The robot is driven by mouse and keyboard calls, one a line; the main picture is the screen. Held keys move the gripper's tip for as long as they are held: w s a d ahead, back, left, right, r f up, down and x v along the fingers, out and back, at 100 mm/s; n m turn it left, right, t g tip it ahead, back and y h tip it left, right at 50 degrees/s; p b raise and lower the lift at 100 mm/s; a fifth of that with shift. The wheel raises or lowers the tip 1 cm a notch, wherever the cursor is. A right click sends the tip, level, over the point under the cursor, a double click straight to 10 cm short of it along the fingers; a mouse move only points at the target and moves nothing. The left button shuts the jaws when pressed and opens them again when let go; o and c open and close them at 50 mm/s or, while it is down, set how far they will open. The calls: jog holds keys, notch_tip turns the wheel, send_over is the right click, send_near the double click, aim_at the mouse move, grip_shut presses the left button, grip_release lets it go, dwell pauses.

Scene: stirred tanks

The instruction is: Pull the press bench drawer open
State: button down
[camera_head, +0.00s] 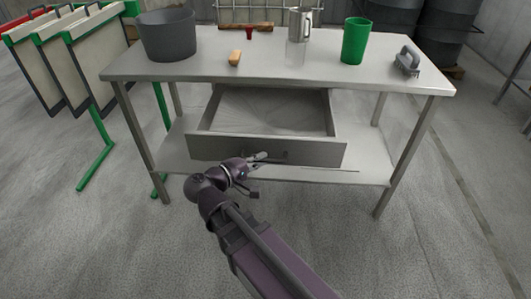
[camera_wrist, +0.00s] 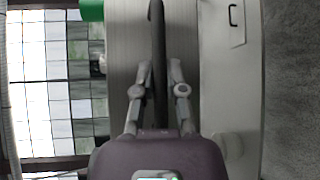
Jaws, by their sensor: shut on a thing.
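The press bench (camera_head: 330,73) has a grey drawer (camera_head: 205,145) under its top. The drawer stands well out, and its empty interior shows in the head view. My gripper (camera_head: 259,157) is at the middle of the drawer front, shut on the dark handle (camera_head: 279,153). My arm partly hides the handle there. In the wrist view my gripper (camera_wrist: 160,68) has its two fingers on either side of a long dark bar (camera_wrist: 157,30), which looks like the handle.
Framed panels (camera_head: 80,55) stand at left. The floor in front is clear.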

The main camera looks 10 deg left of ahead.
jog(key=shift+s+d, duration=0.35)
jog(key=shift+s, duration=0.05)
jog(key=c, duration=0.7)
grip_release()
jog(key=shift+w, duration=0.1)
jog(key=shift+a, duration=0.1)
